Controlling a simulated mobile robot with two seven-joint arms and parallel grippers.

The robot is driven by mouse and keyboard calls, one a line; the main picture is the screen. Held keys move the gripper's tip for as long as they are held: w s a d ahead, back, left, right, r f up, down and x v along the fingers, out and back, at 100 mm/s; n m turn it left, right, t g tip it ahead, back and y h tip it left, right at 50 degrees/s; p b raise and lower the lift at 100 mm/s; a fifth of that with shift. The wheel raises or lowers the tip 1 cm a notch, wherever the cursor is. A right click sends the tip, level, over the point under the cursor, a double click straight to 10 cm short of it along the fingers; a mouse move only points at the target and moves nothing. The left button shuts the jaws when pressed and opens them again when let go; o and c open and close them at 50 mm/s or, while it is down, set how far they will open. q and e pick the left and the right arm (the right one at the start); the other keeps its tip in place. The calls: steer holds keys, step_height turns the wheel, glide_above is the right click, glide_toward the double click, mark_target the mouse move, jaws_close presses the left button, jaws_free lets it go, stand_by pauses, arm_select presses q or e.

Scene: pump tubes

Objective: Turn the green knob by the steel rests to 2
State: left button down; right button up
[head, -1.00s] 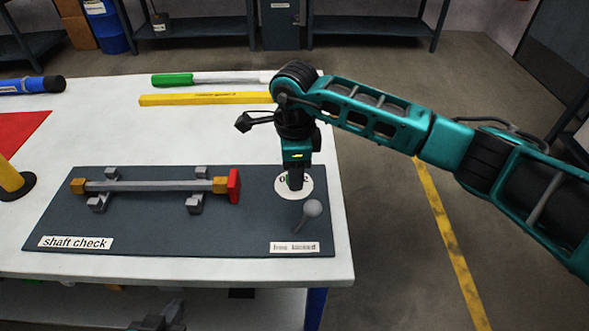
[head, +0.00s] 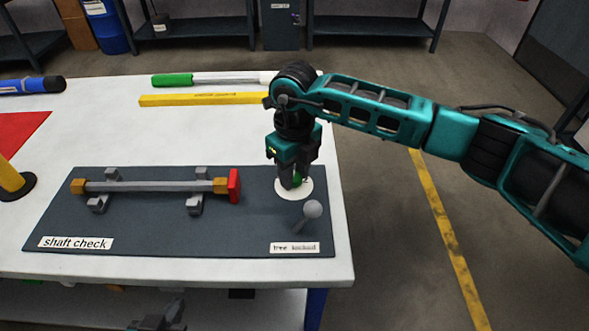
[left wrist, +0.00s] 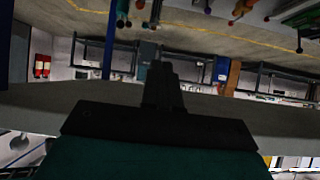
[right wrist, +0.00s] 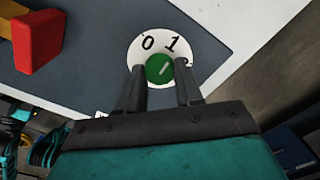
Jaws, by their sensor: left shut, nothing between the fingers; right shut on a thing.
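The green knob (right wrist: 159,68) sits on a white round dial (right wrist: 143,52) marked 0 and 1, with a further mark partly hidden by a finger. A pale pointer line on the knob slants up and right in the right wrist view, roughly toward the 1 side. My right gripper (head: 291,183) is shut on the knob from above, one finger on each side; the knob (head: 297,181) is mostly hidden in the head view. The steel rests (head: 195,204) hold a shaft (head: 150,186) left of the dial. My left gripper (head: 176,309) is shut and empty, low below the table's front edge.
A grey-knobbed lever (head: 312,209) stands just in front of the dial, close to my right gripper. A red block (head: 234,186) ends the shaft. A yellow bar (head: 205,99) and a green-handled tool (head: 172,80) lie behind the dark board (head: 150,233).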

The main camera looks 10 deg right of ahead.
steer(key=m, duration=0.4)
steer(key=shift+m+p, duration=0.3)
steer(key=shift+p, duration=0.05)
steer(key=m+p, duration=0.1)
steer(key=m, duration=0.3)
steer(key=shift+r, duration=0.1)
arm_select(q)
steer(key=shift+s+a+r+p, duration=0.35)
steer(key=shift+a+r+p, duration=0.1)
steer(key=shift+r, duration=0.25)
arm_select(e)
steer(key=shift+m, duration=1.7)
arm_select(q)
steer(key=shift+d, duration=0.1)
steer(key=shift+r, duration=0.1)
steer(key=shift+w+r, duration=0.1)
steer(key=shift+w, duration=0.1)
arm_select(e)
steer(key=o, duration=1)
steer(key=shift+o, duration=0.2)
arm_select(q)
steer(key=shift+s, duration=0.15)
arm_select(e)
step_height(320, 180, up, 13)
